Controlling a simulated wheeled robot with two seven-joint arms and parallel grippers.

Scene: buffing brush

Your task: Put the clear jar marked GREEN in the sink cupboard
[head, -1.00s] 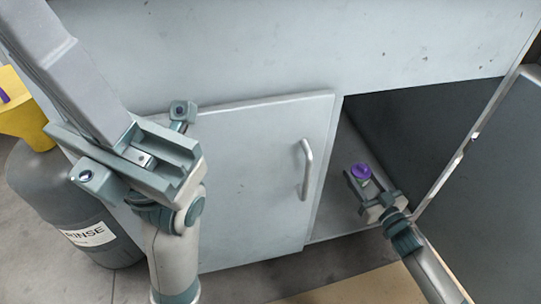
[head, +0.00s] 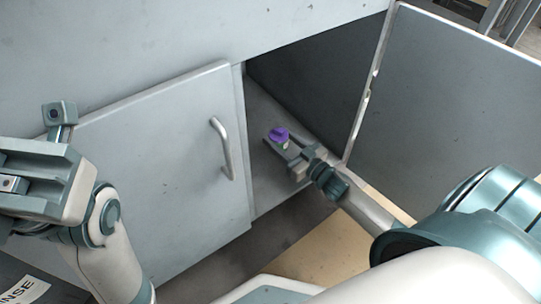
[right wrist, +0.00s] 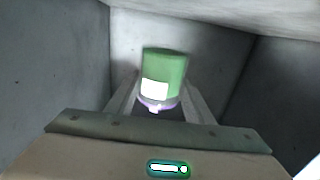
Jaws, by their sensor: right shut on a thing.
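The jar (head: 279,135) has a purple lid and is just inside the open sink cupboard (head: 262,110), near the cupboard floor. In the right wrist view the jar (right wrist: 163,72) shows green, with a white label too blurred to read and purple at its lower end. My right gripper (head: 284,146) reaches in through the open doorway and is shut on the jar, one finger on each side. I cannot tell whether the jar touches the floor. My left gripper (head: 40,185) is at the left, outside the cupboard; its fingers do not show clearly.
The left cupboard door (head: 150,160) is closed and has a pale handle (head: 222,148). The right door (head: 455,100) stands wide open beside my right arm. The cupboard's inside around the jar looks empty. A label ending in "NSE" (head: 25,290) shows at bottom left.

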